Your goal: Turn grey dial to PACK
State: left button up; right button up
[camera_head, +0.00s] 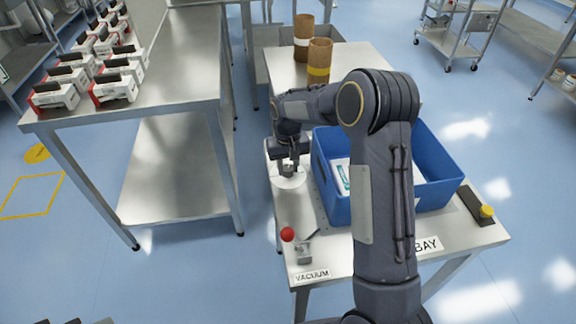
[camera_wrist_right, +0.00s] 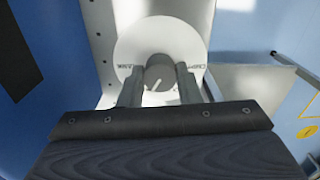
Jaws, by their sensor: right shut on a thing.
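The grey dial's round knob (camera_wrist_right: 160,64) stands on a white disc (camera_wrist_right: 160,38) in the right wrist view. A short light mark shows on the knob's near side. Small dark lettering lies on the disc at both sides, partly behind the fingers and too small to read surely. My right gripper (camera_wrist_right: 160,80) is shut on the knob, one finger on each side. In the head view the right gripper (camera_head: 287,164) is above the white disc (camera_head: 289,182), at the steel table's left edge, and hides much of the knob. My left gripper is not in view.
A blue bin (camera_head: 440,160) stands right of the dial, partly behind my right arm. A red-ball lever (camera_head: 288,234) by the VACUUM label is nearer. A yellow-knobbed control (camera_head: 487,211) is at right. Brown rolls (camera_head: 319,60) stand behind. A steel table (camera_head: 190,75) holds boxes.

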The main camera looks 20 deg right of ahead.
aim_at(288, 168)
dwell(0.5)
jog(key=o, duration=1)
jog(key=shift+c, duration=0.2)
jog(key=shift+r, duration=0.1)
notch_tip(288, 168, up, 7)
jog(key=shift+r, duration=0.35)
